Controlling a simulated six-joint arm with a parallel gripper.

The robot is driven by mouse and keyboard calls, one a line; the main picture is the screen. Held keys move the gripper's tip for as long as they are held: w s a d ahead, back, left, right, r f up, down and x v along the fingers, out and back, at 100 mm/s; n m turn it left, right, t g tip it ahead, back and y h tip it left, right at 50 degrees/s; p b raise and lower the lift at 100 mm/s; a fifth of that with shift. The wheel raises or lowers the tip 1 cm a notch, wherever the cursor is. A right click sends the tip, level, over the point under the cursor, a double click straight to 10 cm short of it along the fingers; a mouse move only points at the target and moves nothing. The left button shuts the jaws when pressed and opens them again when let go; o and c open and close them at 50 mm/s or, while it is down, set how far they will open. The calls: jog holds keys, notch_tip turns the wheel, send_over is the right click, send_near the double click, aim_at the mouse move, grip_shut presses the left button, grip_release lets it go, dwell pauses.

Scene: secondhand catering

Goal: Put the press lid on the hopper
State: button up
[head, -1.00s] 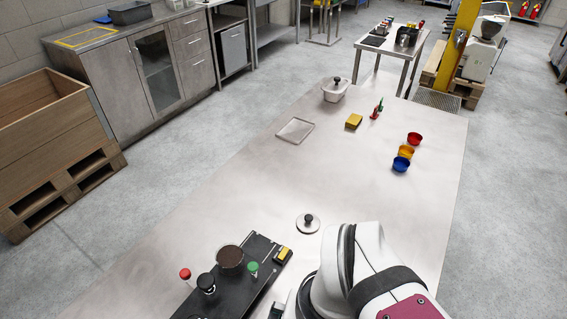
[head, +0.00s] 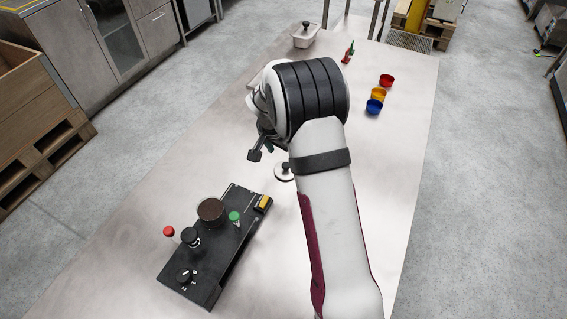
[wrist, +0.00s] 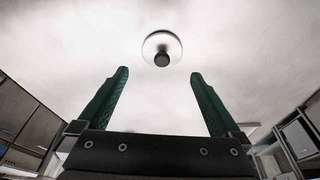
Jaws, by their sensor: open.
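The press lid (head: 283,174), a pale metal disc with a black knob, lies on the table just beyond the black panel, partly hidden by my arm. In the wrist view the press lid (wrist: 162,48) shows whole, ahead of and between the fingertips. A round vessel with dark brown content, which looks like the hopper (head: 211,210), stands on the black panel; its top is uncovered. My gripper (wrist: 160,73) is open with green-lined fingers and nothing between them. In the head view it is mostly hidden behind my wrist, above the table near the lid.
Red, yellow and blue bowls (head: 375,107) stand at right.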

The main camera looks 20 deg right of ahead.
jog(key=x, duration=0.6)
jog(key=shift+a+f, duration=0.3)
jog(key=shift+f, duration=0.1)
jog(key=c, duration=1.3)
notch_tip(320, 180, up, 5)
jog(key=shift+s+d+f, duration=0.15)
jog(key=shift+d, duration=0.05)
jog(key=s+d+r, duration=0.7)
jog(key=s+d, duration=0.1)
jog(key=s+a+r+n+t+y, duration=0.1)
jog(key=s+a+r+n, duration=0.2)
jog(key=a+r+n, duration=0.45)
jog(key=s+a+r+n+y, duration=0.2)
jog(key=s+a+r+n, duration=0.15)
jog(key=a+r, duration=0.6)
jog(key=w+a+f, duration=0.1)
jog(key=a+f, duration=0.3)
jog(key=f, duration=0.1)
jog(key=a+f+n, duration=0.1)
jog(key=a+f, duration=0.3)
jog(key=f, duration=0.1)
jog(key=w+a+f+n, duration=0.1)
jog(key=a+f, duration=0.4)
jog(key=shift+w+f, duration=0.1)
jog(key=shift+w, duration=0.25)
jog(key=shift+f, duration=0.5)
